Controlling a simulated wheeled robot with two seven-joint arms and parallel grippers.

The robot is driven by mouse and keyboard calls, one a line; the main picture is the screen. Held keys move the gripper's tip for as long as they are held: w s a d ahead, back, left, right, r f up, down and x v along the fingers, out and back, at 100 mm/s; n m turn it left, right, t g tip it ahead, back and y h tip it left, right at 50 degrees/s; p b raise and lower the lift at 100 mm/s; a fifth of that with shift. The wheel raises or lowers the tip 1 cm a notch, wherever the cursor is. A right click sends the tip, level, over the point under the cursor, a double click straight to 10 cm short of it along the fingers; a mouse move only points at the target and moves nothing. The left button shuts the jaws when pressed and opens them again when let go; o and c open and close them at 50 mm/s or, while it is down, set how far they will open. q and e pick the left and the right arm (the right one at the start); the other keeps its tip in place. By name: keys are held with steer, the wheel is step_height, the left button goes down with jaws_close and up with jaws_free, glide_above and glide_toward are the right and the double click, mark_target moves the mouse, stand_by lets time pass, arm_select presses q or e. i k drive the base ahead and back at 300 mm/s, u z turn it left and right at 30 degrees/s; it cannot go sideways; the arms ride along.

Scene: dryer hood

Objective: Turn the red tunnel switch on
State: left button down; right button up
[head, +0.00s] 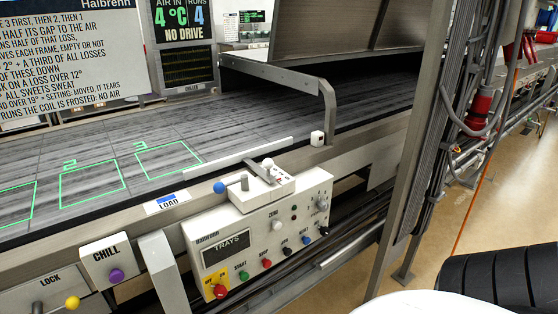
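No switch with a readable tunnel label shows. On the front of the white control box (290,213), a red knob (220,291) stands on a yellow plate at the lower left corner. A smaller red button (266,264) is in the row to its right, between a green button (244,276) and a black one (286,252). I cannot tell which red control is the tunnel switch or whether it is on. Neither gripper is in view.
A CHILL box (106,261) with a purple knob and a LOCK lever with a yellow ball (72,302) are at lower left. A lever with a blue ball (219,187) is above the control box. A metal hood (335,35) covers the belt (230,118). A steel post (415,150) stands at right.

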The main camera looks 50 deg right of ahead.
mark_target(221, 291)
steer(key=z, duration=2.95)
steer(key=k, duration=0.9)
steer(key=u, duration=1.8)
steer(key=i, duration=0.5)
steer(key=z, duration=0.05)
